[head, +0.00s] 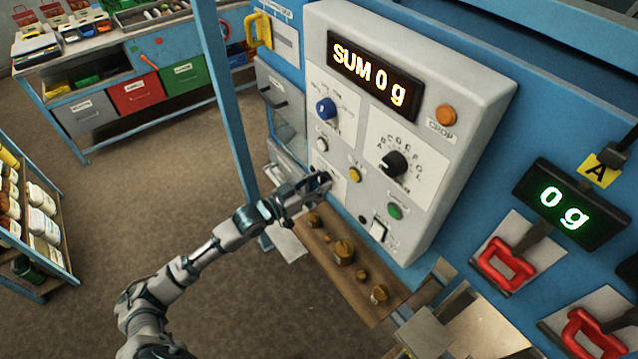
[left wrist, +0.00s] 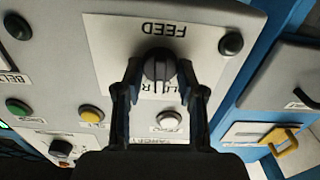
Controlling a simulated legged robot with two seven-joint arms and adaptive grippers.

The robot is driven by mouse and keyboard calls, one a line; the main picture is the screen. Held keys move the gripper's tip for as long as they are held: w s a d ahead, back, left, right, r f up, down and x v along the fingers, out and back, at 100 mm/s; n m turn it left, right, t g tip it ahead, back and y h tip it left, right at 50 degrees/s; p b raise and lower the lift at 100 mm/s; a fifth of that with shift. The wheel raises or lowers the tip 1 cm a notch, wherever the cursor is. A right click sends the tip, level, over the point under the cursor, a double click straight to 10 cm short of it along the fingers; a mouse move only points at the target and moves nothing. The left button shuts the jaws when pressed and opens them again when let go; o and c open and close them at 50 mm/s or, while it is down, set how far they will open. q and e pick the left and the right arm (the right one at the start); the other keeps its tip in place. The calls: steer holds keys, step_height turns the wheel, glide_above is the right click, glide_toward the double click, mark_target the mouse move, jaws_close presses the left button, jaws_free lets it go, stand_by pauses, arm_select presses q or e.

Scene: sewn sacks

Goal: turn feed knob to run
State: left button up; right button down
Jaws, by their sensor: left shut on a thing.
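The feed knob (left wrist: 158,64) is a dark round knob on a white plate (left wrist: 105,55), whose FEED label reads upside down in the left wrist view. My left gripper (left wrist: 160,76) has one finger on each side of the knob and is shut on it. The lettering beside the knob is partly covered by the fingers, so its setting cannot be read. In the head view my left gripper (head: 320,183) reaches the lower left of the grey control box (head: 455,70) and hides the knob. My right gripper is not in view.
A blue knob (head: 326,108), a black selector (head: 395,163), a white button (head: 321,144), a yellow button (head: 355,174) and a green button (head: 395,211) sit close by. A wooden board (head: 325,240) with brass weights lies below. Red handles (head: 507,262) are at right.

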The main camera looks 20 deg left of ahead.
arm_select(q)
steer(key=shift+m+p, duration=0.4)
steer(key=shift+m, duration=2.8)
steer(key=shift+f, duration=0.1)
steer(key=o, duration=1.1)
steer(key=shift+o, duration=0.2)
steer(key=shift+a, duration=0.1)
